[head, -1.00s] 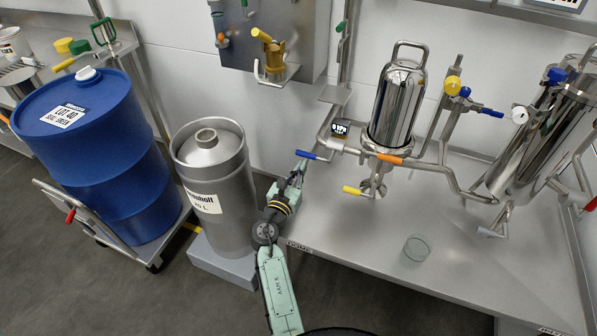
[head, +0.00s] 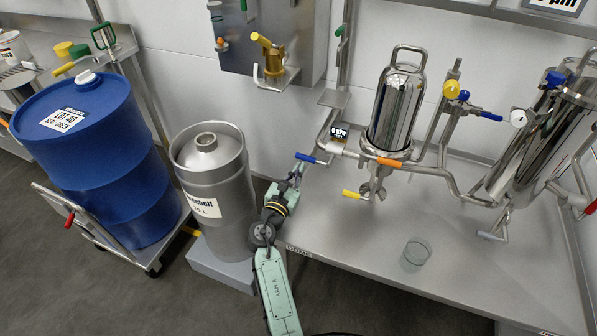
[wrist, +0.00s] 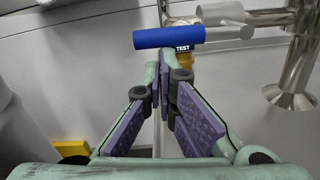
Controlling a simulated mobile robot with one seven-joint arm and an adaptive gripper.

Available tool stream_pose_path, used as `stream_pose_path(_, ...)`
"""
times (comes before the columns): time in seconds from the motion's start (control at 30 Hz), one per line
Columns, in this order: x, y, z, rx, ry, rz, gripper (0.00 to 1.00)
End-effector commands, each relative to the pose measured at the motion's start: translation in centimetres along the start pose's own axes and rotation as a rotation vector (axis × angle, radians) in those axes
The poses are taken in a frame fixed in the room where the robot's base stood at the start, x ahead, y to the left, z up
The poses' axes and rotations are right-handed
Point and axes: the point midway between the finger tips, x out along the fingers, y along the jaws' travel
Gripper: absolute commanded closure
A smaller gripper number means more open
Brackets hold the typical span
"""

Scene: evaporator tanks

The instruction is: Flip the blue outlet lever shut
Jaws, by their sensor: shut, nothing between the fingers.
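A blue lever (head: 311,158) sticks out to the left from the pipework left of the steel filter housing (head: 396,108). In the wrist view the blue lever (wrist: 168,37) lies crosswise just past my fingertips, its grip pointing left and its steel end to the right. My gripper (head: 298,172) is just below the lever in the head view. In the wrist view my gripper (wrist: 167,62) is shut and empty, with its purple-padded fingers meeting at the tips. I cannot tell whether the tips touch the lever. A small "TEST" label (wrist: 183,48) shows under the lever.
An orange lever (head: 391,162) and a yellow lever (head: 351,194) are close by on the right. A small display (head: 339,132) sits above the pipe. A glass beaker (head: 416,252) stands on the steel bench (head: 350,245). A steel keg (head: 215,190) stands left of my arm.

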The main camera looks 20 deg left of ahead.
Motion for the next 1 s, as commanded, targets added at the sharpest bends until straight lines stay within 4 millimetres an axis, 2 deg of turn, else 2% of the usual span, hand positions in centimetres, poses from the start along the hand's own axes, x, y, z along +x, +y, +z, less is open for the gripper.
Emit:
stream_pose_path(0.37, 0.2, 0.6, 2.0, 0.204, -0.006, -0.010, 1.00)
stream_pose_path(0.67, 0.2, 0.9, 4.4, 0.489, -0.006, -0.022, 1.00)
stream_pose_path(1.0, 0.4, 0.2, 7.0, 0.812, -0.006, -0.038, 1.00)
